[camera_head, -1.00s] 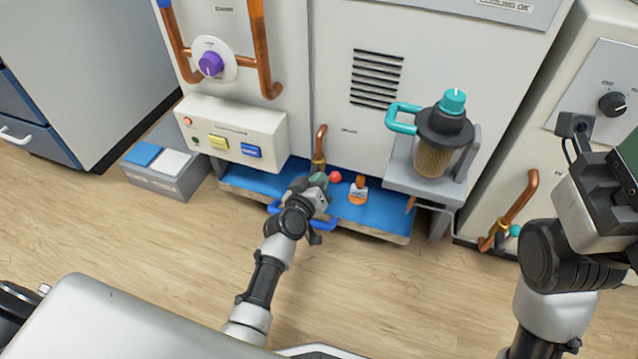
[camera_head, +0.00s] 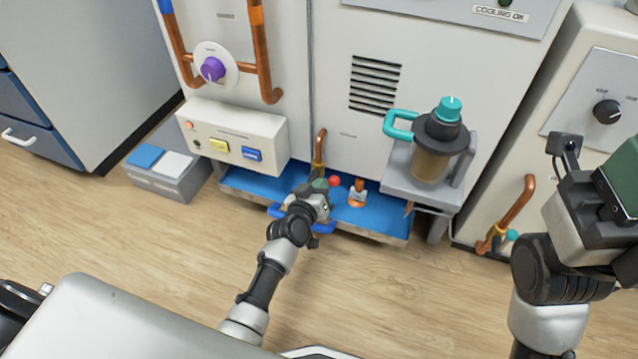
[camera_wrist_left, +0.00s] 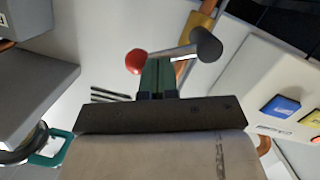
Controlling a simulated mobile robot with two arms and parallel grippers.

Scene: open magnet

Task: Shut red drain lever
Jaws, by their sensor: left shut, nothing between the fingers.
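The red ball end of the drain lever (camera_head: 334,181) shows low on the machine, just above the blue tray. In the left wrist view the red ball (camera_wrist_left: 135,61) is left of the fingertips, and a grey metal bar runs behind them to a dark round knob (camera_wrist_left: 206,45). My left gripper (camera_head: 320,184) is beside the ball, on its left in the head view. Its green fingers (camera_wrist_left: 158,78) are shut and empty, in front of the bar; I cannot tell if they touch it. My right gripper (camera_head: 618,178) is at the right edge, its fingertips not clearly seen.
A copper pipe (camera_head: 320,148) stands behind my left gripper. A shelf (camera_head: 402,181) with a teal-handled canister (camera_head: 431,160) juts out to the right. The floor in front is clear.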

